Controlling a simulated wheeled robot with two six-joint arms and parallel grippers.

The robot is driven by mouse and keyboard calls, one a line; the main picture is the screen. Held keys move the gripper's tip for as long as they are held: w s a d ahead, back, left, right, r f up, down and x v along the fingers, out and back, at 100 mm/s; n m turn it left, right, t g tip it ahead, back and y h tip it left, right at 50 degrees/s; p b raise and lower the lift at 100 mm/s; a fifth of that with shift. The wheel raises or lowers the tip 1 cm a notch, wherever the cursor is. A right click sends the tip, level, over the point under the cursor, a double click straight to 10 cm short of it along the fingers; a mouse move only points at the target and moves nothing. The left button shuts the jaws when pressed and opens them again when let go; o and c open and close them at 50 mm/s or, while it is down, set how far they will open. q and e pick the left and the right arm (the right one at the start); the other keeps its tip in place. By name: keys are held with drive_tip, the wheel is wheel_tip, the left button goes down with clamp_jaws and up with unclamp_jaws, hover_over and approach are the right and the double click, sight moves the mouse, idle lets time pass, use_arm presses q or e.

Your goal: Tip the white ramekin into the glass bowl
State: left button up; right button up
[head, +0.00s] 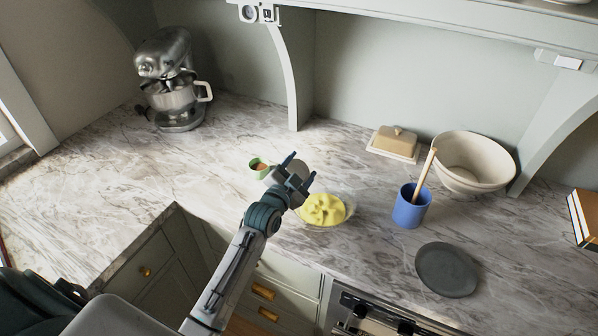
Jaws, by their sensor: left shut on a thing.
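The glass bowl (348,208) stands on the marble counter near its front edge, with lumpy yellow contents in it. My left gripper (300,168) is above the counter, just behind and left of the bowl in the picture. It is shut on a small round greyish thing (299,166) between its fingers, which appears to be the white ramekin. The fingers and wrist hide part of it, so its tilt and contents cannot be made out. My right gripper is not in view.
A small green cup (254,164) with brownish contents is just left of the gripper. A blue crock (410,211) with a wooden utensil, a dark round plate (446,270), a butter dish (394,143) and a cream bowl (472,160) stand to the right. The left counter is clear before the mixer (172,85).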

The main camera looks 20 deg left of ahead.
use_arm(q)
drive_tip(key=shift+d+m+b, duration=0.2)
drive_tip(key=shift+m+b, duration=0.45)
drive_tip(key=shift+m, duration=0.45)
drive_tip(key=shift+d+r+m+b, duration=0.2)
drive_tip(key=shift+m+b, duration=0.2)
drive_tip(key=shift+m, duration=0.6)
drive_tip(key=m, duration=0.1)
drive_tip(key=m+b, duration=0.1)
drive_tip(key=m, duration=0.1)
drive_tip(key=shift+d+r, duration=0.15)
drive_tip(key=shift+d, duration=0.25)
drive_tip(key=m, duration=0.2)
drive_tip(key=d+m, duration=0.1)
drive_tip(key=shift+r, duration=0.25)
drive_tip(key=shift+d+r+p, duration=0.15)
drive_tip(key=shift+d+p, duration=0.35)
drive_tip(key=shift+p, duration=0.65)
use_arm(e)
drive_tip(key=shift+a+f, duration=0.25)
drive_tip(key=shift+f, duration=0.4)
